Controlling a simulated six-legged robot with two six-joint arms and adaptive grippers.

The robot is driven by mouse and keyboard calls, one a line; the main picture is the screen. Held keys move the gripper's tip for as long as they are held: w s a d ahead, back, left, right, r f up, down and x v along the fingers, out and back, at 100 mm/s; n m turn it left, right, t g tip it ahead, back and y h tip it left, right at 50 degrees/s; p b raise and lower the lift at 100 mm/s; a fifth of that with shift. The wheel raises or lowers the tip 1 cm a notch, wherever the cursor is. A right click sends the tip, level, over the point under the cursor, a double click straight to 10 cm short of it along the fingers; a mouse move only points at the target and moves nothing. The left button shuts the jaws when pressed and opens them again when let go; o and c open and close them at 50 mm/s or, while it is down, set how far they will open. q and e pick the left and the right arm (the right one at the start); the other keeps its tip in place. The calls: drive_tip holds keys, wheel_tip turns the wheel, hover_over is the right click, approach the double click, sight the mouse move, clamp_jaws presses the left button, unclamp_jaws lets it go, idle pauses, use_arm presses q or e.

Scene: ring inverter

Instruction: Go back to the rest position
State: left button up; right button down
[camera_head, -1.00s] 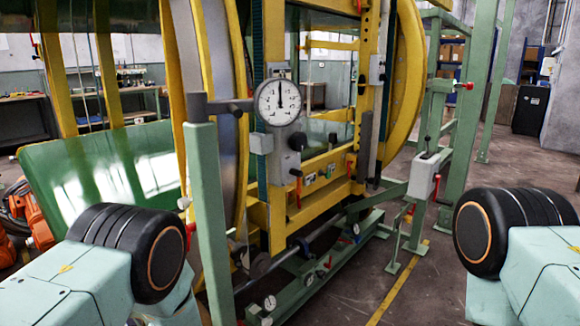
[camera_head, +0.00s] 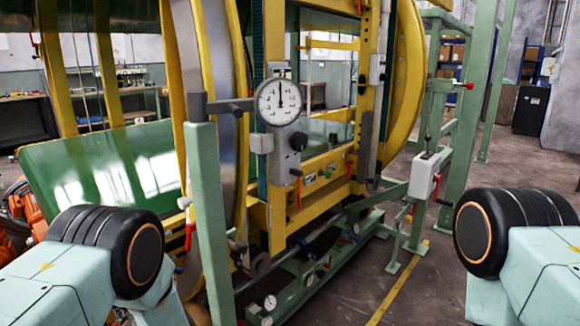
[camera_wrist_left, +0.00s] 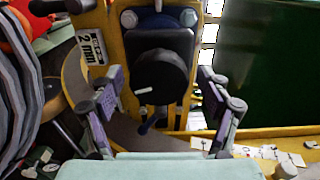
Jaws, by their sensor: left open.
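My left gripper (camera_wrist_left: 158,88) shows in the left wrist view with its two fingers spread wide apart. A round black knob (camera_wrist_left: 158,80) on a yellow frame (camera_wrist_left: 190,110) appears between and beyond the fingers. I cannot tell how far it is from the fingertips, and I see nothing gripped. In the head view my left arm (camera_head: 108,250) is at the lower left and my right arm (camera_head: 515,235) at the lower right. I cannot make out either gripper there.
The yellow ring machine (camera_head: 270,170) with a dial gauge (camera_head: 279,101) fills the middle. A green post (camera_head: 207,220) stands close by my left arm. A grey lever box (camera_head: 425,178) is at the right. Bare floor (camera_head: 480,170) lies to the right.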

use_arm(q)
drive_tip(key=n, duration=0.6)
drive_tip(key=shift+n, duration=0.4)
drive_tip(key=n+b, duration=0.1)
drive_tip(key=n, duration=0.5)
drive_tip(key=shift+r, duration=0.1)
drive_tip(key=shift+s, duration=0.1)
